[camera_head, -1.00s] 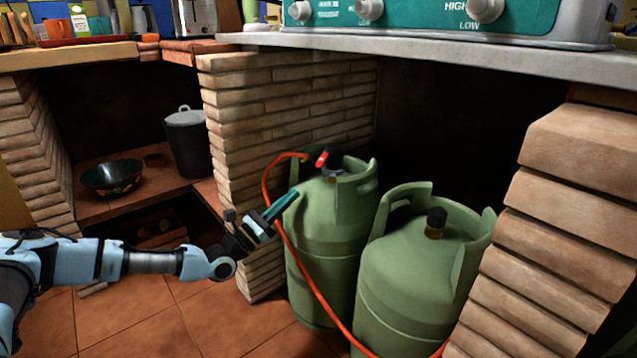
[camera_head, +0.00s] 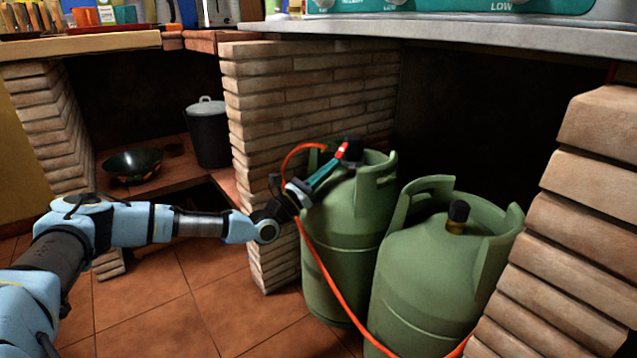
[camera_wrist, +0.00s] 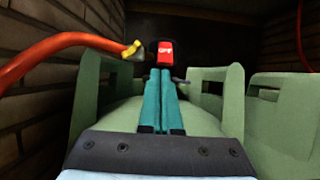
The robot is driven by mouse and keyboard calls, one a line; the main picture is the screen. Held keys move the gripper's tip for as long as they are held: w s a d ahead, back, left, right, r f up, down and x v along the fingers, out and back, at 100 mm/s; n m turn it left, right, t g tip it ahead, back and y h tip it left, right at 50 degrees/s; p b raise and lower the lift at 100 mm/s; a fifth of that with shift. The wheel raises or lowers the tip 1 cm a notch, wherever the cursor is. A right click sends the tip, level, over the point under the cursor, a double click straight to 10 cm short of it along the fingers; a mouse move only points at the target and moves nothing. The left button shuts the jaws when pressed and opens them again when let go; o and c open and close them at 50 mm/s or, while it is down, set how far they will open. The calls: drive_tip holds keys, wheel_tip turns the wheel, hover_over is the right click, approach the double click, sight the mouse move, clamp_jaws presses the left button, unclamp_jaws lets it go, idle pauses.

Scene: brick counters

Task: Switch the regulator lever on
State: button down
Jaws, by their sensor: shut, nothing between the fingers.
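The red regulator lever (camera_head: 341,151) sits on top of the left green gas cylinder (camera_head: 340,225). The regulator body is largely hidden.
A second green cylinder (camera_head: 430,275) with a black-capped valve stands close on the right. A brick pillar (camera_head: 265,120) rises left of the cylinders, another (camera_head: 590,200) at the right. The grey counter (camera_head: 480,38) hangs above. Open tiled floor (camera_head: 170,310) lies in front.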

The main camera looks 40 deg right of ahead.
drive_tip(key=shift+x, duration=0.85)
drive_tip(key=shift+r+p, duration=0.2)
drive_tip(key=shift+p, duration=0.25)
drive_tip(key=shift+a+r+p, duration=0.1)
drive_tip(key=shift+p, duration=0.35)
drive_tip(key=shift+y+p, duration=0.3)
